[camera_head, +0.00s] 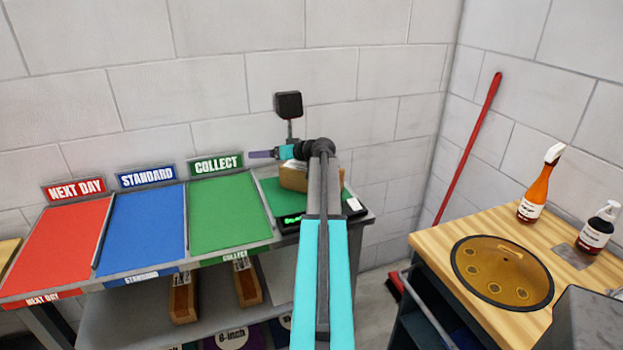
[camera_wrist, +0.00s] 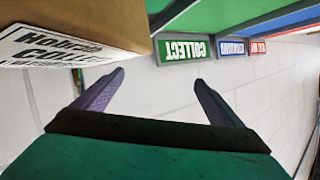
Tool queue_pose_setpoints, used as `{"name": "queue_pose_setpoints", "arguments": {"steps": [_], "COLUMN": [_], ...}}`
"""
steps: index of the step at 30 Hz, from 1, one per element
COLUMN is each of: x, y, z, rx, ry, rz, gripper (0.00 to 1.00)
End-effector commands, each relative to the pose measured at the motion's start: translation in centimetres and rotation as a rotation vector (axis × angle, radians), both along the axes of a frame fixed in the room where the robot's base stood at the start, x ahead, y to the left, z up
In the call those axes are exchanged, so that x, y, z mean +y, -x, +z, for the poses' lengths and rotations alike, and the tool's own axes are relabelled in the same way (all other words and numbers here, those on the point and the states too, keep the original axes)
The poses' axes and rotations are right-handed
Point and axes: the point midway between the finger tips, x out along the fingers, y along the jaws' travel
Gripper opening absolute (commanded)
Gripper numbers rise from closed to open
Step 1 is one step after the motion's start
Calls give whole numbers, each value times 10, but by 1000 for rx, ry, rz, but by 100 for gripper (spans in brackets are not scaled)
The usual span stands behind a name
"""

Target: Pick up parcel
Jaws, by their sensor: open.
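The parcel (camera_head: 294,178) is a brown box on the green pad at the right end of the sorting bench, partly hidden behind my arm. In the wrist view the parcel (camera_wrist: 85,22) fills the upper left, with a white printed label on its side. My gripper (camera_head: 256,154) is at the parcel's upper left in the head view, pointing left. In the wrist view my gripper (camera_wrist: 158,77) has its two purple fingers apart, with nothing between them. The parcel lies outside the fingers.
Red (camera_head: 58,245), blue (camera_head: 143,230) and green (camera_head: 228,213) trays with NEXT DAY, STANDARD and COLLECT signs line the bench left of the parcel. A black box on a post (camera_head: 288,105) stands behind the gripper. A wooden bench (camera_head: 440,240) with bottles and a gold drum is at right.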

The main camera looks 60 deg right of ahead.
Motion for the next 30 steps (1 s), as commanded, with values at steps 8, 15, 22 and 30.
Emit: {"name": "queue_pose_setpoints", "arguments": {"steps": [8,15,22,30], "x": [-46,-62,-64,-63], "y": [88,180,246,264], "z": [10,5,2,2], "rx": [7,34,34,31], "ry": [73,190,278,302], "rz": [45,182,289,320], "gripper": [91,91,91,91]}}
